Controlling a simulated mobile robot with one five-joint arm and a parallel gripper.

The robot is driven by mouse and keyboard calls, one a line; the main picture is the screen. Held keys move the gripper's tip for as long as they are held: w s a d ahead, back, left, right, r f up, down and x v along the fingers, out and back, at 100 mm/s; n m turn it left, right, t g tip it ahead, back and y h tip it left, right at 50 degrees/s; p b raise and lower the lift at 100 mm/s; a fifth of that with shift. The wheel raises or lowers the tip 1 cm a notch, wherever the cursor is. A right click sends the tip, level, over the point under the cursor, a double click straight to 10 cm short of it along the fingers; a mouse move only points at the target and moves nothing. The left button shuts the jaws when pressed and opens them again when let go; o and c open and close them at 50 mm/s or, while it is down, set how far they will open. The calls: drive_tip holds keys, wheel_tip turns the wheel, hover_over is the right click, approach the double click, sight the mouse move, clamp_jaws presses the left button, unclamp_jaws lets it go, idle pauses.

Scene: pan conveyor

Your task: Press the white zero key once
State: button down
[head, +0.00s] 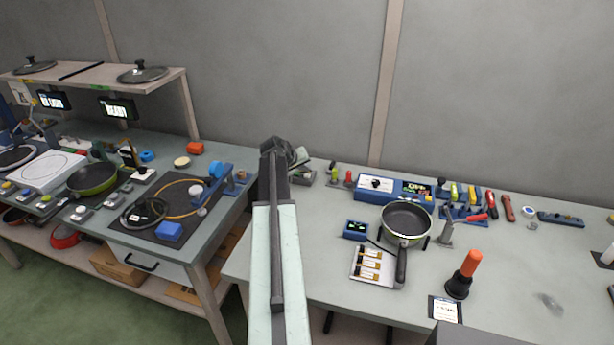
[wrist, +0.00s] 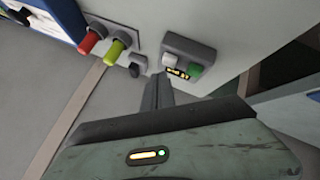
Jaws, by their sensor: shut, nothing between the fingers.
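A small grey box (wrist: 210,52) shows in the wrist view, with a white key (wrist: 169,62), a green key (wrist: 195,72) and a small lit display (wrist: 179,73) between them. The white key appears to be the zero key; I cannot read a label on it. My gripper (wrist: 162,78) is shut and empty. In the picture its tip lies just below the white key and overlaps the box's edge. I cannot tell whether it touches. In the head view my gripper (head: 299,157) is by the box (head: 303,178), which is partly hidden, and the key cannot be made out.
A blue scale-like unit (head: 400,189) and a pan (head: 407,222) are to the right on the bench. A gap separates the two benches.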

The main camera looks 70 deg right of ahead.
sight(306, 176)
drive_tip(key=shift+f+b, duration=0.3)
drive_tip(key=shift+f, duration=0.1)
drive_tip(key=shift+s+f+b, duration=0.1)
drive_tip(key=shift+f+b, duration=0.4)
idle(0.4)
drive_tip(key=shift+r, duration=0.1)
drive_tip(key=shift+r+p, duration=0.8)
drive_tip(key=shift+p, duration=0.1)
wheel_tip(306, 176, up, 5)
drive_tip(key=p, duration=0.5)
drive_tip(key=shift+r, duration=0.15)
idle(0.5)
